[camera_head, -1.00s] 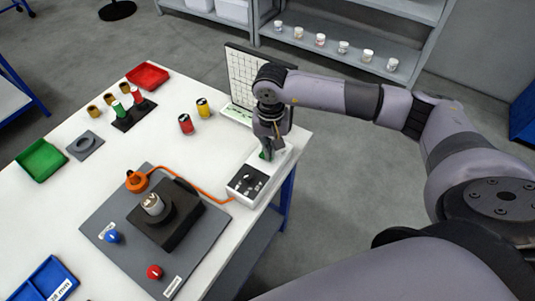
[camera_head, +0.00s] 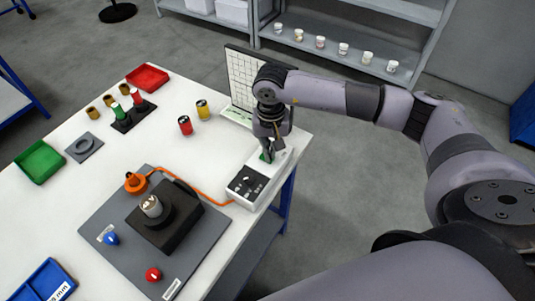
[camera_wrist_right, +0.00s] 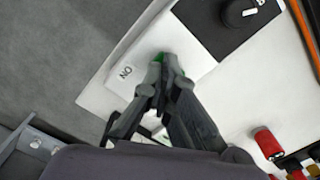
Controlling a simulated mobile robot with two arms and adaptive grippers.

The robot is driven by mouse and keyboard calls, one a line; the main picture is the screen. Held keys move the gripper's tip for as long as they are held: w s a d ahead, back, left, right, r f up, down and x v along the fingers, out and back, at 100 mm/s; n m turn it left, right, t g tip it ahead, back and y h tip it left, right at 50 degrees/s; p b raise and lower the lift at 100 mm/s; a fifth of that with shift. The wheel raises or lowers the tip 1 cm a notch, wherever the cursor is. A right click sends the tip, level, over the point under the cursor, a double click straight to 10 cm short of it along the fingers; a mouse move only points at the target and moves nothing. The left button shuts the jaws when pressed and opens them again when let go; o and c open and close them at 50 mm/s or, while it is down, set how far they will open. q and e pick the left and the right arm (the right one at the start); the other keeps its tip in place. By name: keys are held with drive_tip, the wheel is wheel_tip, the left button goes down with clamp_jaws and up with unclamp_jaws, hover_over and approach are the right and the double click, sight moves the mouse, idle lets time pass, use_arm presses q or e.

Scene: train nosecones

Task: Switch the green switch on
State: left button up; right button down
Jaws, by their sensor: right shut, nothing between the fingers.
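The green switch (camera_wrist_right: 160,57) is on a white control box (camera_head: 262,184) at the right edge of the table. In the wrist view only a bit of its green shows at the fingertips, beside the printed word "ON"; the fingers hide the rest. My right gripper (camera_head: 268,154) points down over the box, its closed fingertips (camera_wrist_right: 167,62) at the switch. I cannot tell whether they touch it. The fingers are shut with nothing between them. My left gripper is not in view.
A black panel with a knob (camera_wrist_right: 238,14) is on the same box. Red and yellow cans (camera_head: 203,109) and a gridded board (camera_head: 243,80) stand nearby.

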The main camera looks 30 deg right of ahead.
drive_tip(key=shift+r+p, duration=1)
drive_tip(key=shift+r, duration=2)
